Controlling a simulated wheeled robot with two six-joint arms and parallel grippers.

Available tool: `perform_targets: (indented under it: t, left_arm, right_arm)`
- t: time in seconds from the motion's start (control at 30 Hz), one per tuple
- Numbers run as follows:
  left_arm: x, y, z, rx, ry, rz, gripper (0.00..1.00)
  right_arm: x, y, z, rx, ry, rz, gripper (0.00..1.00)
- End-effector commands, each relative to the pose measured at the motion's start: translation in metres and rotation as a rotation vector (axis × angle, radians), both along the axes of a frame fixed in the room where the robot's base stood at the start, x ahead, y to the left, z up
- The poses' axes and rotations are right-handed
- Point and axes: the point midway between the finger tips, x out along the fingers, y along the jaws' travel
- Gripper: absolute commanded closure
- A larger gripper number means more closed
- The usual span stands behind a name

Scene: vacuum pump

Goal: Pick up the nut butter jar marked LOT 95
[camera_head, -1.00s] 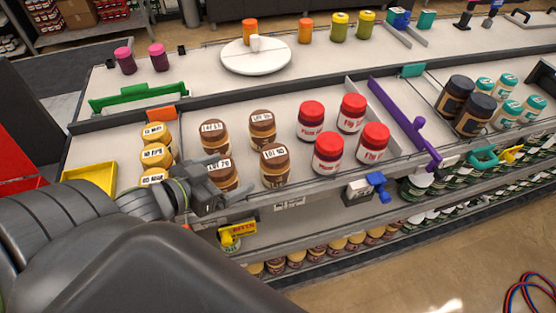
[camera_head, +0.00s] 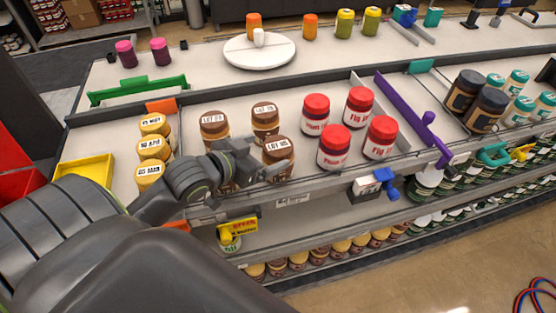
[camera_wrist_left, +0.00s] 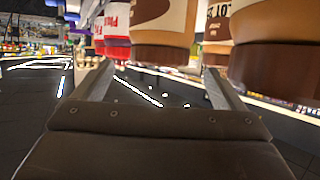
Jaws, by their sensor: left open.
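The nut butter jar marked LOT 95 (camera_head: 277,148) has a brown lid and stands upright at the front right of a group of brown-lidded jars on the shelf. Its lower part is hidden behind my left gripper (camera_head: 272,167), which is open at the jar's front left. In the left wrist view, a brown-lidded jar (camera_wrist_left: 163,42) shows ahead between the spread fingers (camera_wrist_left: 158,88), apparently not clasped. Its label is not readable there. Another brown-lidded jar (camera_wrist_left: 275,50) is close at the right. The front left jar is mostly hidden by my left arm. My right gripper is not in view.
Back brown-lidded jars (camera_head: 214,124) (camera_head: 265,116) stand close behind. Red-lidded jars (camera_head: 334,140) are to the right, yellow-lidded jars (camera_head: 150,145) to the left. A purple divider (camera_head: 412,118) and a white turntable (camera_head: 259,51) lie farther off.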

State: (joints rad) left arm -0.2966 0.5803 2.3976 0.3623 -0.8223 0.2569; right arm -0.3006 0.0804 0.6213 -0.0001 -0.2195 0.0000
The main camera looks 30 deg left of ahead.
Motion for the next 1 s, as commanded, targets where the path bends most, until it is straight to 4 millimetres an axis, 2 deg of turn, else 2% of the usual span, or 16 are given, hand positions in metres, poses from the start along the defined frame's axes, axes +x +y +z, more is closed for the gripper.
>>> perform_targets:
  t: [0.3, 0.6, 1.0]
  left_arm:
    - [0.035, -0.007, -0.013, -0.004, -0.001, 0.002, 0.09]
    - [0.037, -0.007, -0.015, -0.001, 0.000, 0.001, 0.09]
    - [0.037, -0.007, -0.015, 0.000, 0.001, 0.001, 0.61]
  right_arm:
    - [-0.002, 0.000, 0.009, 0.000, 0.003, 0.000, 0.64]
    - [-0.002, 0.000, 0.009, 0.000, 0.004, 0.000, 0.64]
    - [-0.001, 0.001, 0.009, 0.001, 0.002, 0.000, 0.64]
